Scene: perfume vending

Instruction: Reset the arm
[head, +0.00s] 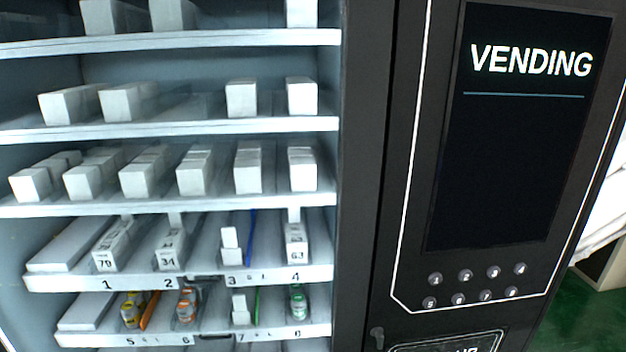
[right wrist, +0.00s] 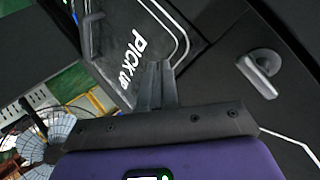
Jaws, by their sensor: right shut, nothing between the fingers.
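My right gripper (right wrist: 153,85) shows in the right wrist view with its two fingers together and nothing between them. It is in front of the vending machine's dark pick-up door (right wrist: 125,40), which bears the words "PICK UP". I cannot tell whether the fingers touch the door. The vending machine (head: 365,150) fills most of the head view, with shelves at left and a black panel at right. Neither gripper nor arm shows in the head view. My left gripper is in no view.
Round numbered buttons (head: 475,285) sit below the dark "VENDING" screen (head: 525,130). Lower shelves hold white boxes and small coloured items, such as a green one (head: 298,302). A grey handle (right wrist: 260,72) juts out at right in the right wrist view. Green floor (head: 590,320) shows at far right.

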